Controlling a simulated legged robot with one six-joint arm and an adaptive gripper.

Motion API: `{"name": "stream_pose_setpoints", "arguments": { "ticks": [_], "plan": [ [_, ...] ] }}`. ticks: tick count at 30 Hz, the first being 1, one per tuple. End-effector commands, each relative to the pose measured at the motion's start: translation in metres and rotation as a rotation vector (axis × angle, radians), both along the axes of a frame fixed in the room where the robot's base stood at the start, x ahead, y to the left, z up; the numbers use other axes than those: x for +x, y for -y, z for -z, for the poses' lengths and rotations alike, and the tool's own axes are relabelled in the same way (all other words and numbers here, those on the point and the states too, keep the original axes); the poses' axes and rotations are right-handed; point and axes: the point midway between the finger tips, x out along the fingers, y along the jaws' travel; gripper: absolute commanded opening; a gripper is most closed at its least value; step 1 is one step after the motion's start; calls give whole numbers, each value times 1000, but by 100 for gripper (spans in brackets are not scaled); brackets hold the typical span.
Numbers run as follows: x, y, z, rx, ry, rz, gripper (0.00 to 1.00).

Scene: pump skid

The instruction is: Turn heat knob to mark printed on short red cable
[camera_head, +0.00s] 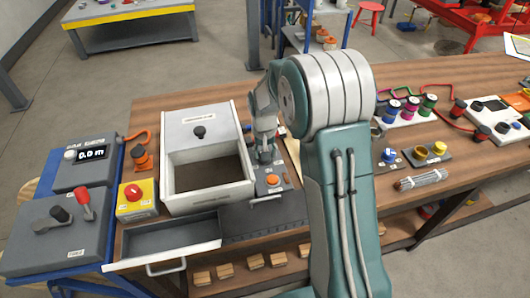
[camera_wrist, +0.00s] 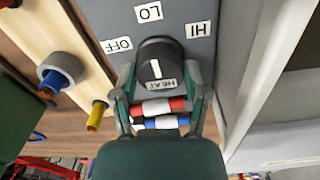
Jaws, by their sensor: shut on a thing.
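The black heat knob (camera_wrist: 160,62) sits on a grey panel in the wrist view, above a HEAT label. A short red piece with a white band (camera_wrist: 163,106) lies between the fingers, beside a blue banded one (camera_wrist: 160,123); no print is legible. In the head view my gripper (camera_head: 266,153) is low at the grey panel (camera_head: 272,192); the knob is hidden.
An open-topped white box (camera_head: 207,205) stands left of my gripper. An orange button (camera_head: 273,181) is close by on the panel. An open grey drawer (camera_head: 165,238) is in front. In the wrist view, a grey ring (camera_wrist: 62,66) and yellow-tipped piece (camera_wrist: 97,116) lie left on wood.

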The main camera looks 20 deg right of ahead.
Motion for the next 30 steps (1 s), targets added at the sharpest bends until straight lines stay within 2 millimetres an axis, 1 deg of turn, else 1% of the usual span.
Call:
{"name": "stream_pose_setpoints", "arguments": {
  "ticks": [1,5,6,8,20,23,26,30],
  "plan": [
    [-3,-1,4,1,-10,-1,11],
    [-3,-1,4,1,-11,-1,11],
    [-3,-1,4,1,-11,-2,67],
    [-3,-1,4,1,-10,-2,93],
    [-1,0,1,0,-3,-2,93],
    [-1,0,-5,0,0,-2,93],
    [0,-1,-18,0,1,-2,93],
    [1,-2,-48,0,3,-2,93]
  ]
}}
